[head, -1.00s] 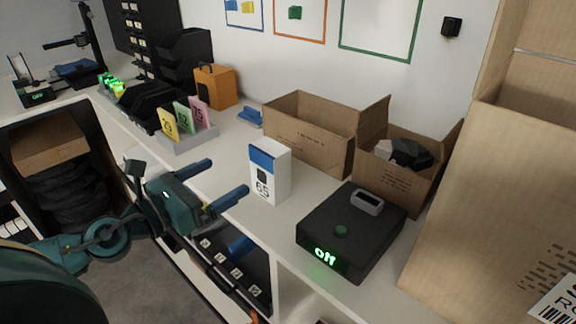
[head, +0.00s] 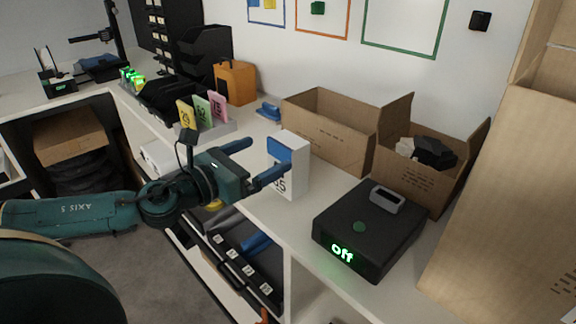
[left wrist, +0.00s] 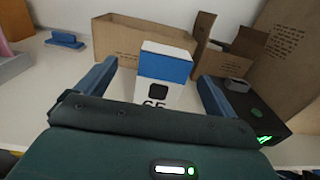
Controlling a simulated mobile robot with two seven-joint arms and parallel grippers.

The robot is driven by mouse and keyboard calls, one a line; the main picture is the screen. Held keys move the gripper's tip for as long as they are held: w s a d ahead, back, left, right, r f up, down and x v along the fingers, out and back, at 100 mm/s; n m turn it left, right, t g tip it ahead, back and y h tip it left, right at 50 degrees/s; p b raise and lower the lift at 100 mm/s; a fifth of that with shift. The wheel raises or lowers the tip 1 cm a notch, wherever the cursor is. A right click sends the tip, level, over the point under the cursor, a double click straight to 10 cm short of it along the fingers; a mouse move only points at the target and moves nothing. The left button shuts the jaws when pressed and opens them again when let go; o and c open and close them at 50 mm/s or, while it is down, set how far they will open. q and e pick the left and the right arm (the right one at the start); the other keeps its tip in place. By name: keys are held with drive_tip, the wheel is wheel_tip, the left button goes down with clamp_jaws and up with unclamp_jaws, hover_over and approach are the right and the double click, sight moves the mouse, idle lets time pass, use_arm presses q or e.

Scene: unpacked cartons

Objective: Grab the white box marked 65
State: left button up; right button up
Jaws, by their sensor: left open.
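The white box marked 65 (head: 296,154) stands upright on the counter, with a blue band at its top. In the head view a finger of my left gripper (head: 254,160) covers part of its front and number. In the left wrist view the box (left wrist: 165,72) stands ahead, between the two blue fingers of the left gripper (left wrist: 157,82); its lower part is hidden by the gripper body. The left gripper is open and holds nothing. My right gripper is not in view.
A black device reading "off" (head: 367,235) sits to the right of the box. Open cartons (head: 330,128) (head: 425,180) stand behind it. Coloured cards (head: 200,108) and an orange box (head: 236,83) are further left. An open drawer (head: 236,262) is below the counter edge.

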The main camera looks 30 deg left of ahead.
sight(278, 150)
use_arm(q)
drive_tip(key=shift+w+d+r, duration=0.1)
drive_tip(key=shift+w+d, duration=0.15)
drive_tip(key=shift+w, duration=0.25)
drive_tip(key=shift+w+d, duration=0.25)
drive_tip(key=shift+w, duration=0.05)
drive_tip(key=shift+w+d+p, duration=0.15)
drive_tip(key=shift+w+p, duration=0.25)
drive_tip(key=shift+p, duration=0.2)
drive_tip(key=p+x, duration=0.1)
drive_tip(key=x, duration=0.2)
drive_tip(key=shift+d+p, duration=0.15)
drive_tip(key=shift+p, duration=0.15)
drive_tip(key=shift+w+d+f, duration=0.2)
drive_tip(key=shift+w+d, duration=0.1)
drive_tip(key=shift+w, duration=0.25)
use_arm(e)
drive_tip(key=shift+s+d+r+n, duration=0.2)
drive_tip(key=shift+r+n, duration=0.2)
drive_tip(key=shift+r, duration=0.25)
use_arm(q)
drive_tip(key=c, duration=1.2)
